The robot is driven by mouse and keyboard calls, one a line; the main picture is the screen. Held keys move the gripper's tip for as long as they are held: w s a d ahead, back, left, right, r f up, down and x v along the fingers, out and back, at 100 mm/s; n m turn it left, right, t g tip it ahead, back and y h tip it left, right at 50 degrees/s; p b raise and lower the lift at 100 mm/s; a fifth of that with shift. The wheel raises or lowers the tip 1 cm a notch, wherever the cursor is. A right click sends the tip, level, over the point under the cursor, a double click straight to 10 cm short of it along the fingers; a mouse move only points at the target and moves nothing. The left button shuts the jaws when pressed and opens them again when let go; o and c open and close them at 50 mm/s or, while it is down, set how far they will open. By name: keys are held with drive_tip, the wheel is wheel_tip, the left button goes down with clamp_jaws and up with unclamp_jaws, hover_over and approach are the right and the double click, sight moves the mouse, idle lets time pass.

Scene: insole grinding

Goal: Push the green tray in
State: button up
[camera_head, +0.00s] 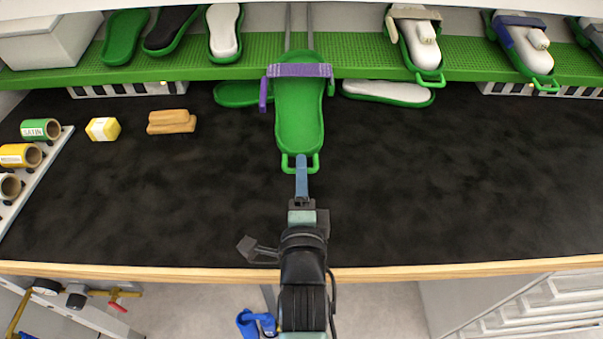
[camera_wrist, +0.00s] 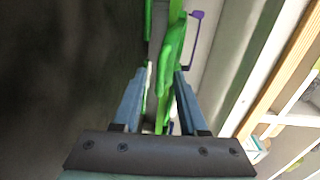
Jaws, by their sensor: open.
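The green tray (camera_head: 299,120) is a shoe-sole shape that sticks out from the green shelf over the black bench, with a purple strap (camera_head: 300,71) across it. Its loop handle (camera_head: 288,163) is at its near end. My gripper (camera_head: 301,160) reaches up to that handle from the near side. In the wrist view, the green tray (camera_wrist: 172,52) shows edge-on ahead, between and beyond the two blue fingers of my gripper (camera_wrist: 162,75). The fingers are apart. I cannot tell whether either finger touches the handle.
The green shelf (camera_head: 355,58) runs along the back, with other sole trays on it. A white-topped sole (camera_head: 388,93) lies under it. A yellow block (camera_head: 103,129), a tan block (camera_head: 171,122) and rolls (camera_head: 41,129) are at left. The black bench (camera_head: 440,185) is clear at right.

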drive_tip(key=shift+c, duration=0.2)
clamp_jaws()
idle(1.3)
